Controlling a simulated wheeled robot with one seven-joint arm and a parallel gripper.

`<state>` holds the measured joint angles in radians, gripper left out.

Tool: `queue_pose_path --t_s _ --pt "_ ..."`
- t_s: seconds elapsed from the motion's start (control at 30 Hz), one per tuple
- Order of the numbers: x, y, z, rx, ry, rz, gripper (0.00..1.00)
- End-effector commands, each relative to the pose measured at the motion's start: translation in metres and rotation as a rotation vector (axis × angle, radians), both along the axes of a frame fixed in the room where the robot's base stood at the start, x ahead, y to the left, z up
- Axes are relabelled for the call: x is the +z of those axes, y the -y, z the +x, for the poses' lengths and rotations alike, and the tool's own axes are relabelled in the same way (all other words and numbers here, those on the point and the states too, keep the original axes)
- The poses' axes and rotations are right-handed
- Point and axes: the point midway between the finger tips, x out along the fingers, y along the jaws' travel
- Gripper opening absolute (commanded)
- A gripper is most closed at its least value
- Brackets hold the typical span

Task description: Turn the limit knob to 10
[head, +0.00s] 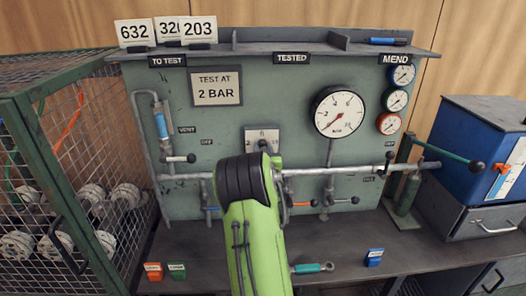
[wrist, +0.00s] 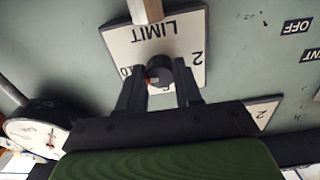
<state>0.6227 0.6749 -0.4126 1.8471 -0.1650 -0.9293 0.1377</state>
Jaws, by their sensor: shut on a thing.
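The limit plate (wrist: 185,38) shows upside down in the wrist view, with "LIMIT", a 2 at the right and a 10 at the left. The dark round limit knob (wrist: 160,70) is at its middle. My gripper (wrist: 157,78) has its two black fingers on either side of the knob and is shut on it. I cannot tell where the knob points. In the head view the plate (head: 263,133) shows a 6 at its top; my green arm hides the knob and my fingers.
A horizontal pipe (head: 350,171) with valve levers runs across the panel near my arm. A large pressure gauge (head: 339,112) is to the right. A wire cage (head: 62,160) stands at the left. A teal-handled tool (head: 310,268) lies on the bench.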

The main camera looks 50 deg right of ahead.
Motion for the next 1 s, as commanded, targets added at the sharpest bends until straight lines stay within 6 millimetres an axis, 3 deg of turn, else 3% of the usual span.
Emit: queue_pose_path --t_s 0.03,0.2,0.53,0.67,1.0 --pt "-0.004 0.000 0.000 0.000 -0.005 0.009 0.37" --pt "-0.003 0.000 0.000 0.000 -0.003 0.005 0.60" --pt "-0.001 -0.005 -0.005 0.000 -0.003 0.003 0.60" --pt "-0.001 -0.025 -0.023 -0.002 -0.003 0.004 0.60" --pt "-0.006 -0.095 -0.086 -0.005 0.004 0.003 0.60"
